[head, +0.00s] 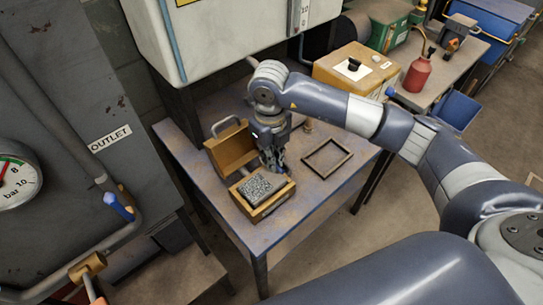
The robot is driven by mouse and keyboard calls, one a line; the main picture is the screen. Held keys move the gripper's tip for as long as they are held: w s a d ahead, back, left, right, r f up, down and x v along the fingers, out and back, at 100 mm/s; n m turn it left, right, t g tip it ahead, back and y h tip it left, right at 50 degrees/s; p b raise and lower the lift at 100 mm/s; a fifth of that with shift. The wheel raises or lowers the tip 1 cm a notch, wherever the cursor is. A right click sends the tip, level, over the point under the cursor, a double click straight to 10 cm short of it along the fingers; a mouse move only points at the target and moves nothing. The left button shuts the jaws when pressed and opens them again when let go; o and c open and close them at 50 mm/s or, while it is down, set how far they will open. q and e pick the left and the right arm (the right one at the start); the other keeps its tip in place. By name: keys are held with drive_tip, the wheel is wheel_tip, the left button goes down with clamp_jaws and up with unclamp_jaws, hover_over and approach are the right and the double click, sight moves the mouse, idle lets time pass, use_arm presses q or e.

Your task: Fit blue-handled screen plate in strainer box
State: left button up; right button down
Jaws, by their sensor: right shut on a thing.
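The strainer box (266,210) is a small ochre box on the blue-edged table, open at the top. Its ochre lid (231,150) with a metal handle stands raised behind it. The screen plate (256,188) is a grey speckled panel at the box's mouth. I cannot tell whether it is fully seated or resting above the rim. Its blue handle is not clearly seen, hidden around the fingers. My right gripper (277,163) points down at the plate's far right edge, shut on the plate. My left gripper is not in view.
A dark rectangular frame (326,158) lies flat on the table (247,235), right of the box. A pale cabinet (225,32) overhangs the back. Pipes and a gauge (16,179) are at left. A second bench (425,92) with a red bottle (417,74) stands at right.

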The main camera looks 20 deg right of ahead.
drive_tip(key=shift+f+b, duration=0.85)
drive_tip(key=shift+f, duration=0.05)
drive_tip(key=c, duration=1.6)
unclamp_jaws()
drive_tip(key=shift+c, duration=0.2)
wheel_tip(320, 180, up, 12)
drive_tip(key=shift+s+a, duration=0.1)
